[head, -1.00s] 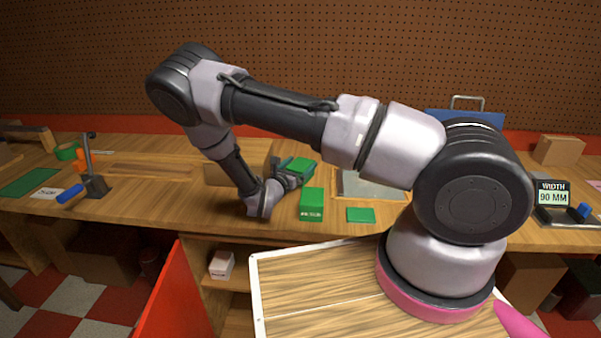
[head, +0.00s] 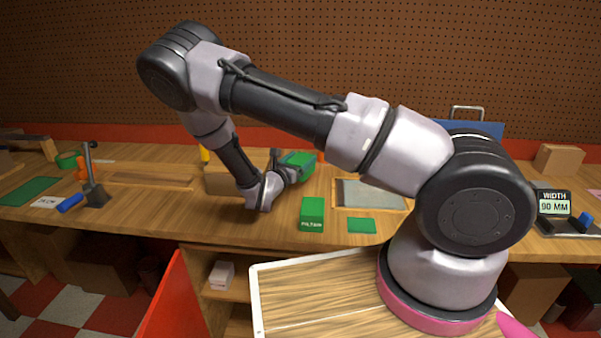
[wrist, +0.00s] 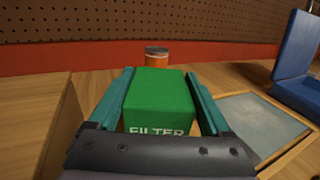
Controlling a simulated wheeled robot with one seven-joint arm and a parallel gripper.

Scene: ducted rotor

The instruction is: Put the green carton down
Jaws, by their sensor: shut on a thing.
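My gripper (wrist: 162,95) is shut on a green carton (wrist: 160,93) with white FILTER lettering, one finger along each side. In the head view the held carton (head: 301,160) shows at the end of my gripper (head: 286,172), over the back part of the wooden bench (head: 270,228). Its underside is hidden, so I cannot tell whether it touches the bench. A second green carton (head: 312,211), also lettered, stands upright on the bench nearer the front. A flat green patch (head: 361,226) lies to the right of it.
A grey plate (head: 372,196) lies to the right of the held carton, with a blue case (wrist: 296,70) beyond. An orange can (wrist: 157,58) stands behind the held carton. A cardboard box (head: 222,181) is to the left. A width display (head: 553,203) stands far right.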

